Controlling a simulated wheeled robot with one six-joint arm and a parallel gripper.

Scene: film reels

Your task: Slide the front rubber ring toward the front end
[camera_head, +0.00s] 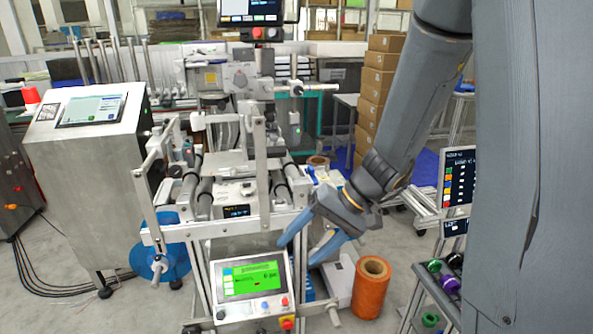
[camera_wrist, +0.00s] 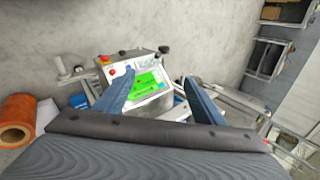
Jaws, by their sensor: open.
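My gripper (camera_head: 296,252) is open, its two blue fingers apart with nothing between them. In the head view it hangs just above and right of the machine's green-screened control panel (camera_head: 250,279). In the wrist view my gripper (camera_wrist: 159,77) spans the same panel (camera_wrist: 149,84) from above. A short metal shaft (camera_head: 157,271) sticks out at the machine's left front, before a blue disc (camera_head: 172,246). Another pale shaft end (camera_head: 334,315) shows right of the panel, below my gripper. I cannot make out a rubber ring on either shaft; they are too small here.
An orange roll (camera_head: 371,287) stands on the floor right of the machine, beside a white box (camera_head: 339,281). A metal cabinet (camera_head: 88,170) is at left. A rack with coloured spools (camera_head: 446,277) is at lower right. Stacked cartons (camera_head: 378,90) stand behind.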

